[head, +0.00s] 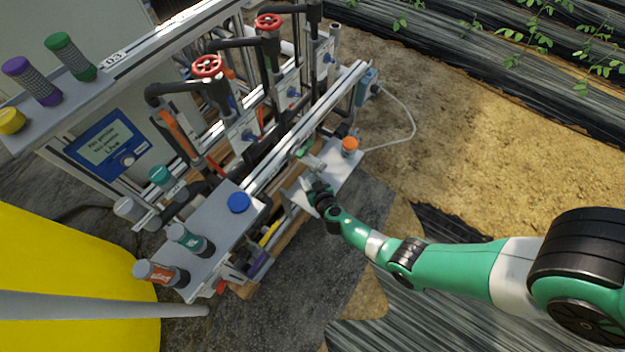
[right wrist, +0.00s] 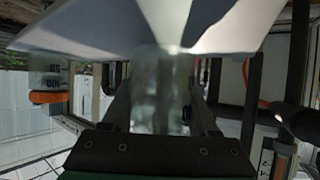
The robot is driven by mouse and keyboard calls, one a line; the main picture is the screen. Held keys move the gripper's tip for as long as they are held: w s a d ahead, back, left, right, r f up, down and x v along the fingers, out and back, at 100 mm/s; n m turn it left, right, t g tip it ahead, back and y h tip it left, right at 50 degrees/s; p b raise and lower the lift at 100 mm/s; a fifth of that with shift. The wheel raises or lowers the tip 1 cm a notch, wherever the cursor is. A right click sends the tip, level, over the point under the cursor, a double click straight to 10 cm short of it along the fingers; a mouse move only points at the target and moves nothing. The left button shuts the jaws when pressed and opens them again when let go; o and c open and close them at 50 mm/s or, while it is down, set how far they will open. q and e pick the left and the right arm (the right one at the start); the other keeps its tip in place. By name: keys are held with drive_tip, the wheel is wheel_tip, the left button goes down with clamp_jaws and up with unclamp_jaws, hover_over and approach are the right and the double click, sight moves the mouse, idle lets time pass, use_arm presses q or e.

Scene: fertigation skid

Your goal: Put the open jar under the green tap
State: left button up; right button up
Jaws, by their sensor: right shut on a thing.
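My right gripper (head: 309,186) is at the small light-grey shelf (head: 332,171) on the front of the skid. In the right wrist view it is shut on a clear, see-through jar (right wrist: 160,92), which stands between the two fingers. In the head view the jar is too small to tell apart from the gripper. A small green part (head: 304,149), which looks like the green tap, is just behind and above the gripper. I cannot tell whether the jar is under it. My left gripper is not in view.
An orange-capped jar (head: 350,145) stands at the shelf's far right end. Another shelf (head: 215,222) at left holds a blue lid (head: 238,202) and labelled bottles. Pipes with red handwheels (head: 207,66) rise behind. Open ground lies to the right.

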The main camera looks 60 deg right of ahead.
drive_tip(key=shift+f, duration=0.3)
idle(0.4)
drive_tip(key=o, duration=1.4)
drive_tip(key=p+v, duration=0.6)
drive_tip(key=v, duration=0.5)
drive_tip(key=shift+a, duration=0.15)
drive_tip(key=shift+s+a+r, duration=0.1)
drive_tip(key=shift+s, duration=0.15)
drive_tip(key=shift+w, duration=0.1)
